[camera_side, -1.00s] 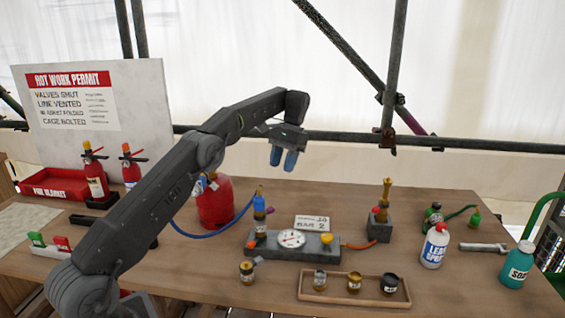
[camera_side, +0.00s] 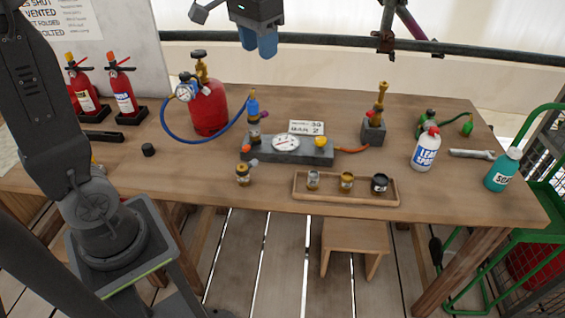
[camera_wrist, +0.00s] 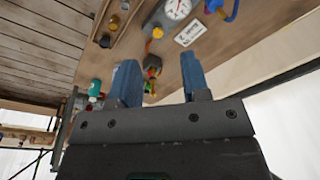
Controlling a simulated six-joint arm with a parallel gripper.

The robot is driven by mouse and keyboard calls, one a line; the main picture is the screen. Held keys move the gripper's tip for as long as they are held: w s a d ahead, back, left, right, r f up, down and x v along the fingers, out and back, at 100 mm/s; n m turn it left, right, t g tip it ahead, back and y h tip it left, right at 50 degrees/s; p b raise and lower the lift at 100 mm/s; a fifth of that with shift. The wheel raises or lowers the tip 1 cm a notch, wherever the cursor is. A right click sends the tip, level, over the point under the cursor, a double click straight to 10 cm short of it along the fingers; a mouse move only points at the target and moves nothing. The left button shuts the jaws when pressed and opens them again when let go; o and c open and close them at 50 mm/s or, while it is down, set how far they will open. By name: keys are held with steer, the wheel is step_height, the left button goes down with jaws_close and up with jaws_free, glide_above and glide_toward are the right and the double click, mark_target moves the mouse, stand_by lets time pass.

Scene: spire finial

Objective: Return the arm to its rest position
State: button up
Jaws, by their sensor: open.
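My gripper (camera_side: 259,42) is at the top of the side view, raised well above the back of the workbench, its blue fingers pointing down. It holds nothing. In the wrist view the two blue fingers (camera_wrist: 158,82) stand apart with a clear gap between them. The part of my arm that joins the gripper is cut off by the top edge of the side view. The wooden workbench (camera_side: 240,195) lies below and shows tilted in the wrist view.
A red gas cylinder (camera_side: 210,112) with a gauge and blue hose stands at the back left. A scaffold rail (camera_side: 330,43) runs behind.

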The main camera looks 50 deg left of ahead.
steer(key=s+d+f+t, duration=0.2)
steer(key=s+d+f, duration=0.1)
steer(key=s, duration=0.5)
steer(key=s+d+f+t, duration=0.2)
steer(key=s+f, duration=0.3)
steer(key=s, duration=0.4)
steer(key=shift+d+m+h, duration=0.3)
steer(key=shift+d+m, duration=0.1)
steer(key=shift+d, duration=0.15)
